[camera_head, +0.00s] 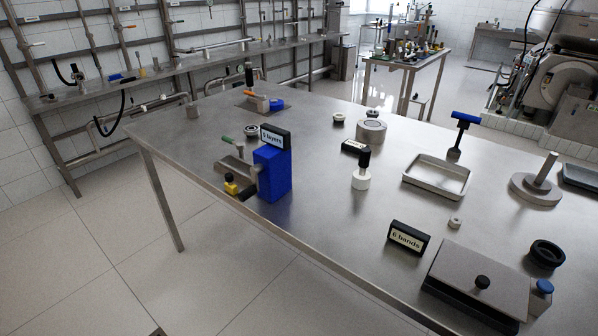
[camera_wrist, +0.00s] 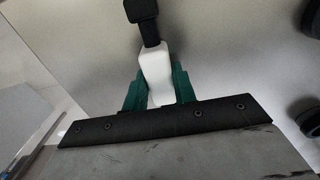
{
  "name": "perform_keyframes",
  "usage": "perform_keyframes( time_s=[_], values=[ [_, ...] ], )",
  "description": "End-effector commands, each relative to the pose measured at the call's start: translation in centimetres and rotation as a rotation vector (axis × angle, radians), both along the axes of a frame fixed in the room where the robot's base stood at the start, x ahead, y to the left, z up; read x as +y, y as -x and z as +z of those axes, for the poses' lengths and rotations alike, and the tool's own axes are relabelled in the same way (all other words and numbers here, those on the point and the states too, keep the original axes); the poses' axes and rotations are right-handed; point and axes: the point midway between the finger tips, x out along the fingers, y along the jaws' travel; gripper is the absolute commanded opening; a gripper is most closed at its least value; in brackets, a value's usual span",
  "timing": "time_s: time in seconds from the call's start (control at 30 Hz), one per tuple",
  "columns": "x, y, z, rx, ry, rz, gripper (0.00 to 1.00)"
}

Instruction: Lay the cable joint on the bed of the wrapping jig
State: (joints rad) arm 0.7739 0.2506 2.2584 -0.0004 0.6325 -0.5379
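In the wrist view my gripper (camera_wrist: 158,85) has its green fingers closed on the sides of a white block (camera_wrist: 154,68). A black neck and square black end (camera_wrist: 141,10) stick out past the fingertips. I cannot tell for sure whether this piece is the cable joint. My gripper does not show in the head view. There, a blue block (camera_head: 272,175) with a "5 layers" sign (camera_head: 275,138) stands at the table's near left edge. Beside it is a low grey metal bed (camera_head: 234,164), likely the wrapping jig, with a yellow-and-black piece (camera_head: 231,186) in front.
The steel table (camera_head: 320,237) also bears a white pot with a black top (camera_head: 361,178), a shallow tray (camera_head: 436,190), a "6 bands" sign (camera_head: 408,238) and a grey flat-topped box (camera_head: 470,280). The tabletop between the blue block and this sign is clear.

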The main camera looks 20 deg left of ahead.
Motion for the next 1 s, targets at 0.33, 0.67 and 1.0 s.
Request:
perform_keyframes(
  time_s=[0.33, 0.67, 1.0],
  values=[
    [-0.1, 0.0, 1.0, -0.002, 0.003, 0.0, 0.0],
    [-0.1, 0.0, 3.3, -0.002, 0.001, 0.0, 0.0],
    [0.0, 0.0, 5.6, -0.001, 0.0, 0.0, 0.0]
  ],
)
